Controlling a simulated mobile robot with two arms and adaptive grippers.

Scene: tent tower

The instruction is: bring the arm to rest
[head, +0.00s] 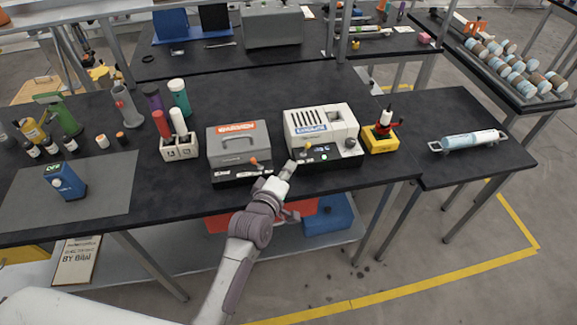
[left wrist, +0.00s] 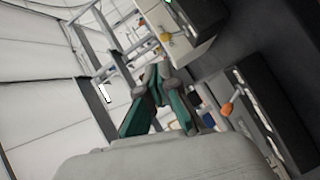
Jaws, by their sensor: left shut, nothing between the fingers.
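My left gripper (head: 288,169) is at the front edge of the black bench (head: 345,203), between a grey machine (head: 238,144) and a white machine (head: 321,131). Its arm comes up from the bottom of the head view. In the left wrist view the gripper's fingers (left wrist: 155,88) are shut with nothing between them. An orange-tipped lever (left wrist: 228,108) of the grey machine and a yellow knob (left wrist: 165,37) of the white machine show close by. I cannot tell whether the gripper touches either machine. My right gripper is not in view.
Bottles, a blue device (head: 65,181) and a white holder (head: 179,148) stand at the left. The floor before the bench is clear at right.

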